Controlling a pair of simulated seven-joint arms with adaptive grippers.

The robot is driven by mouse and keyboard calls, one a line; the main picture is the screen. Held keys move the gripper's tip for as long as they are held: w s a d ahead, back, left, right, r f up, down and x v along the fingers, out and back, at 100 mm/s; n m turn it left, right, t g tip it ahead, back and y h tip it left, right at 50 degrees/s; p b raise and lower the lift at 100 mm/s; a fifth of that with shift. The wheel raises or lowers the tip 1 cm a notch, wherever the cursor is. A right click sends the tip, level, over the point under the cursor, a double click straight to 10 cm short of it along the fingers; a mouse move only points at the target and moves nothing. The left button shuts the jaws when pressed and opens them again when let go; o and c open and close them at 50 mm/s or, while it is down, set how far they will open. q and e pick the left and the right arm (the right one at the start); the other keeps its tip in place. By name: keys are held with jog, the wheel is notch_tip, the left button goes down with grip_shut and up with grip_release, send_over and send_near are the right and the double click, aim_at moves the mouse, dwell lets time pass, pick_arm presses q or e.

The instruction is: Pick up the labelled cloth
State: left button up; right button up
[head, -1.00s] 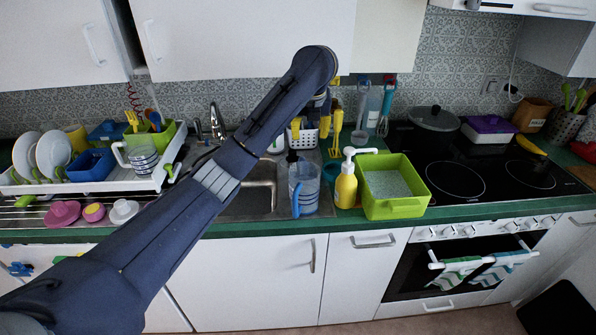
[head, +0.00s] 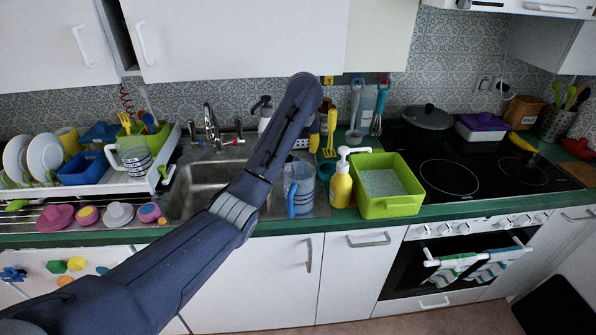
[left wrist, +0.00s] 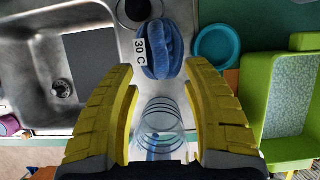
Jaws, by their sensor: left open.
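The labelled cloth (left wrist: 165,50) is a rolled or bunched blue cloth with a white tag reading "30 C". In the left wrist view it lies on the steel beside the sink, just beyond and between my fingertips. I cannot make it out in the head view, where my arm and gripper cover that area. My left gripper (left wrist: 160,68) has yellow fingers, spread wide, with nothing held between them. In the head view the left gripper (head: 322,138) is over the counter right of the sink, behind the clear jug. My right gripper is in neither view.
A clear jug (head: 300,190) stands in front; it also shows low between my fingers (left wrist: 160,120). A yellow soap bottle (head: 341,185) and green tub (head: 390,207) stand to the right. A teal bowl (left wrist: 214,47) is right of the cloth. The sink (left wrist: 55,75) is left.

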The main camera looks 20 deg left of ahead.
pick_arm(q)
jog(key=shift+x, duration=4.25)
jog(key=shift+w+a+f, duration=0.2)
jog(key=shift+f, duration=0.5)
jog(key=shift+o, duration=0.2)
grip_shut()
